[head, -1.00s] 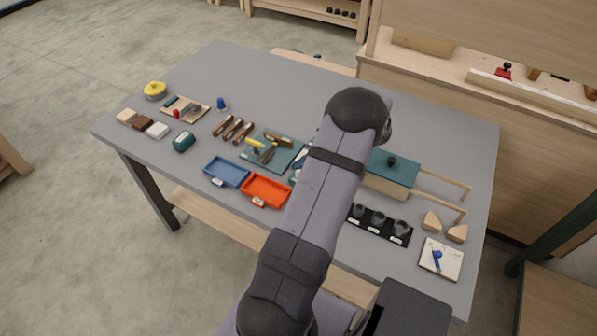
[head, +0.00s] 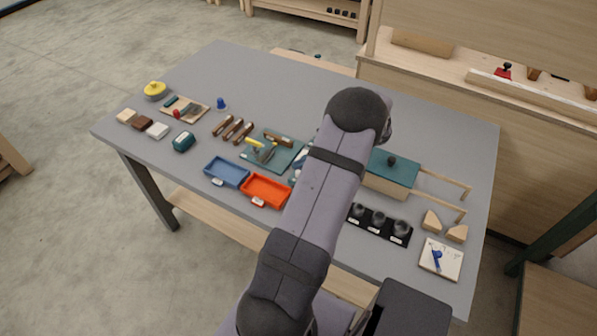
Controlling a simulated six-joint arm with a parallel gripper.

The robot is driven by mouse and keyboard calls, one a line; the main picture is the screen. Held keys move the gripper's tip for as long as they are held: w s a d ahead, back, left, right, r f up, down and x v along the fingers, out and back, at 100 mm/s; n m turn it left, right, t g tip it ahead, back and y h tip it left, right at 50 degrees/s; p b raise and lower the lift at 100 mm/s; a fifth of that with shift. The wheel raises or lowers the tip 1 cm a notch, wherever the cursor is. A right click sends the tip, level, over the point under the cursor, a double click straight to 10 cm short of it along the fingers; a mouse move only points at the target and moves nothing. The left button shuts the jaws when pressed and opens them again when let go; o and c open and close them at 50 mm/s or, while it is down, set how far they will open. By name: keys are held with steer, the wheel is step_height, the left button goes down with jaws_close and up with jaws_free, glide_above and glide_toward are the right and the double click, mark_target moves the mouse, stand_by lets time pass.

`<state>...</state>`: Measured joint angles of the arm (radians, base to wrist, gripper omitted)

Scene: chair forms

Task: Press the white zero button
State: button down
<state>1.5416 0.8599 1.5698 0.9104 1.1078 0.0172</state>
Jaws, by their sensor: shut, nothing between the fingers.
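I cannot make out a white zero button in the head view. My arm crosses the middle of the table and hides part of it, including the area between the green mat and the teal-topped box. My gripper is hidden behind my arm, so its place relative to the button cannot be seen. A teal rounded object (head: 183,142) stands at the left of the table, but no button shows on it at this size.
The grey table (head: 290,85) has a clear back area. A blue tray (head: 227,171), an orange tray (head: 266,190) and a green mat (head: 290,155) with tools lie left of my arm. A teal-topped box (head: 393,168), a black cup holder (head: 366,228) and a pale board (head: 441,259) lie right.

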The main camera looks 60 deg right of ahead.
steer(key=shift+f, duration=0.2)
steer(key=shift+f+b, duration=0.25)
steer(key=shift+b, duration=0.1)
steer(key=shift+f+b, duration=0.7)
steer(key=shift+f, duration=0.25)
stand_by(1.2)
steer(key=shift+r, duration=0.15)
stand_by(0.3)
steer(key=shift+r+p, duration=1)
steer(key=shift+r, duration=0.25)
steer(key=shift+r, duration=0.15)
steer(key=shift+r+p, duration=1.75)
steer(key=shift+r, duration=0.65)
